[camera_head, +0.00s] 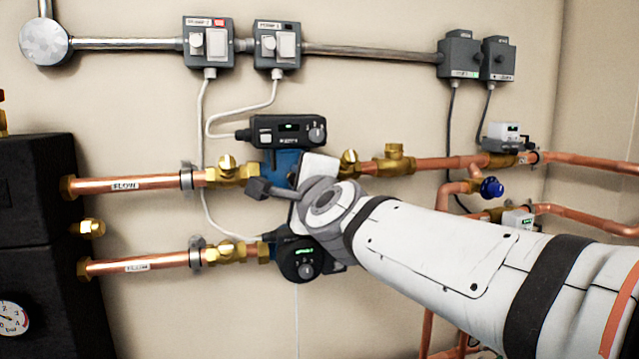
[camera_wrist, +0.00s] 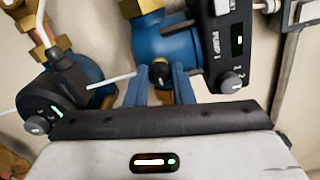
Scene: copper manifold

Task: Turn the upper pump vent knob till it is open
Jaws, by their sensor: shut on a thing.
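The upper pump (camera_head: 280,162) is a blue body with a black control head, partly hidden behind my arm in the head view. In the wrist view its blue body (camera_wrist: 165,38) fills the top middle. The vent knob (camera_wrist: 160,71) is a small dark round cap with a yellowish mark at its middle, on the front of that body. My gripper (camera_wrist: 162,80) has its two bluish fingers on either side of the knob, shut on it. The knob and fingertips are hidden in the head view. I cannot tell how far the knob is turned.
The upper control head (camera_wrist: 228,45) is close to the right of my fingers in the wrist view. The lower pump (camera_wrist: 62,105) is to the left, with a grey cable and pale lines nearby. Copper pipes (camera_head: 125,184) and brass valves (camera_head: 232,170) flank the pumps.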

